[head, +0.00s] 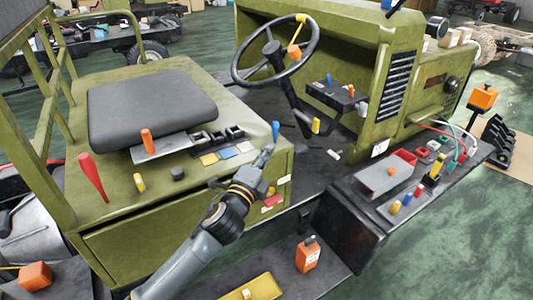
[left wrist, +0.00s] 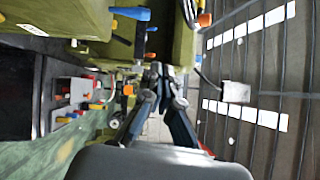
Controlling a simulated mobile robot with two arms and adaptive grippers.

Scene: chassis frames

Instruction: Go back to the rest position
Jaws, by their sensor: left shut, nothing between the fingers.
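My left gripper (head: 263,160) is shut and empty in the head view, at the right edge of the green seat box. Its arm comes up from the bottom left. It is close to a blue-handled lever (head: 275,130) at the box's corner; I cannot tell whether they touch. In the left wrist view the fingers of the left gripper (left wrist: 158,72) meet at the middle, with nothing seen between them. My right gripper is not in view.
A black seat (head: 150,105) tops the green box, with a red lever (head: 92,176) at its left. A steering wheel (head: 275,50) stands behind. An orange bottle (head: 307,256) and yellow tray (head: 250,288) are in front. A dark side shelf (head: 350,215) with coloured parts is at right.

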